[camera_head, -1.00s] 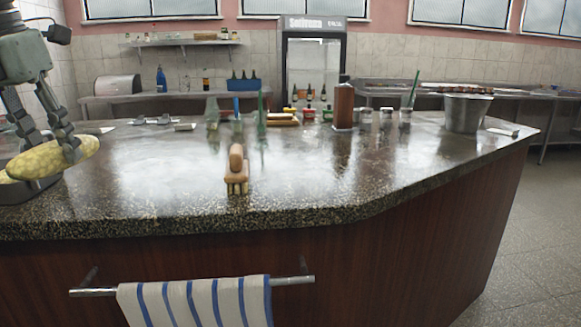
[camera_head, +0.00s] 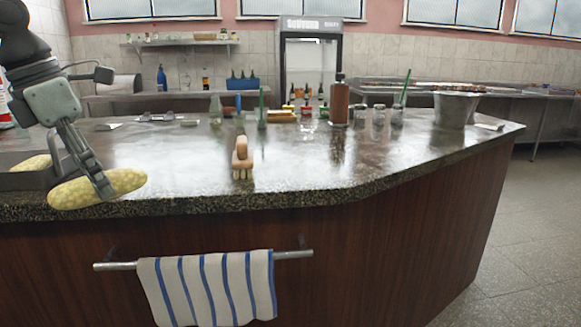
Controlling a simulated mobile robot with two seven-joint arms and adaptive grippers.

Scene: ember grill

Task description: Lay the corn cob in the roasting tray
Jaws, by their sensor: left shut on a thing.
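A yellow corn cob (camera_head: 72,194) is held in my left gripper (camera_head: 103,188) at the left of the head view. The gripper is shut on it with its fingers pointing down, and they hide part of the cob. A dark grey roasting tray (camera_head: 22,181) stands on the counter at the left edge, partly cut off by the frame. Another yellow piece (camera_head: 30,164) shows inside it. The held cob is at the tray's right front corner, its left end overlapping the tray in the picture. I cannot tell whether they touch. My right gripper is not in view.
The speckled counter (camera_head: 190,190) is mostly clear in the middle. A wooden-handled brush (camera_head: 242,160) stands there. Bottles and jars (camera_head: 378,120) line the back, with a metal bucket (camera_head: 455,109) at the right. A striped towel (camera_head: 208,287) hangs on the front rail.

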